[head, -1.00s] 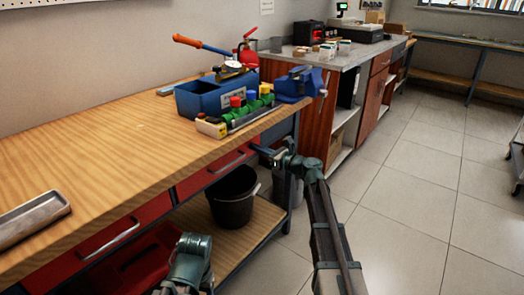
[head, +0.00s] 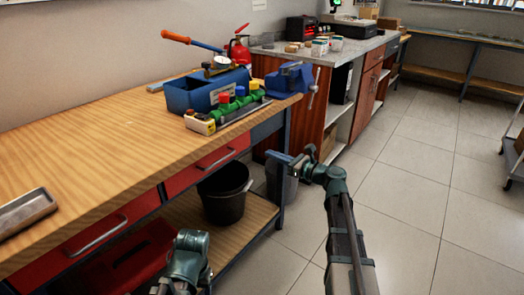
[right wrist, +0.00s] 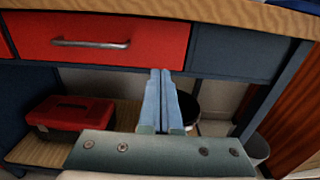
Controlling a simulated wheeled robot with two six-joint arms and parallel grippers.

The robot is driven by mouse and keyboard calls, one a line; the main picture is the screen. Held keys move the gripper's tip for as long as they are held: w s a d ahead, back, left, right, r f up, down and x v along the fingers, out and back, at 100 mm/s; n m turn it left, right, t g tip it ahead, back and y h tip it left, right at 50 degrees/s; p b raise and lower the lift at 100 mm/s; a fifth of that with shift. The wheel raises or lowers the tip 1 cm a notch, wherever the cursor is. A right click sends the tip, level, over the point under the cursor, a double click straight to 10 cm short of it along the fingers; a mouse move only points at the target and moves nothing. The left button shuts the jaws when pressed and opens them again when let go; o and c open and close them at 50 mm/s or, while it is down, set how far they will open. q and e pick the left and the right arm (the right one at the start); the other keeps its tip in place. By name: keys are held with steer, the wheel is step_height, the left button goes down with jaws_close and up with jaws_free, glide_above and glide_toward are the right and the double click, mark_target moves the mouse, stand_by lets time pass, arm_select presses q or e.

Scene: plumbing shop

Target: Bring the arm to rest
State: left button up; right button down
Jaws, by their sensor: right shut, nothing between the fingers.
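My right gripper (head: 277,156) is shut and empty. It is held out in front of the workbench (head: 110,135), below the height of its top, over the floor near the bench's right end. In the right wrist view its two blue fingers (right wrist: 161,74) lie together, pointing toward the red drawer front (right wrist: 100,40), with nothing between them. My left arm shows only as a green joint at the bottom of the head view; its gripper is out of the picture.
On the bench stand a blue toolbox (head: 205,93), a blue vise (head: 290,78), a valve manifold (head: 240,102) and a metal tray (head: 25,212). A black bucket (head: 224,193) and a red toolbox (right wrist: 70,114) sit on the lower shelf.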

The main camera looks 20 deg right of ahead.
steer(key=shift+v, duration=1.2)
steer(key=s+a+f+n+g+h, duration=0.2)
steer(key=s+a+f+n+g, duration=0.4)
steer(key=s+a+f+n, duration=0.4)
steer(key=s+a+f+n+g+h, duration=0.1)
steer(key=s+a+f+n+g, duration=0.6)
steer(key=a, duration=0.5)
steer(key=s+d+f+n+g+h, duration=0.15)
steer(key=s+f+n+h, duration=0.35)
steer(key=s+n+h, duration=0.75)
step_height(320, 180, up, 32)
steer(key=w+n+y+p, duration=0.1)
steer(key=n+y+p, duration=0.1)
steer(key=p, duration=3)
steer(key=shift+d+r+n+y, duration=0.25)
steer(key=shift+d+n+y, duration=0.1)
steer(key=shift+y, duration=0.3)
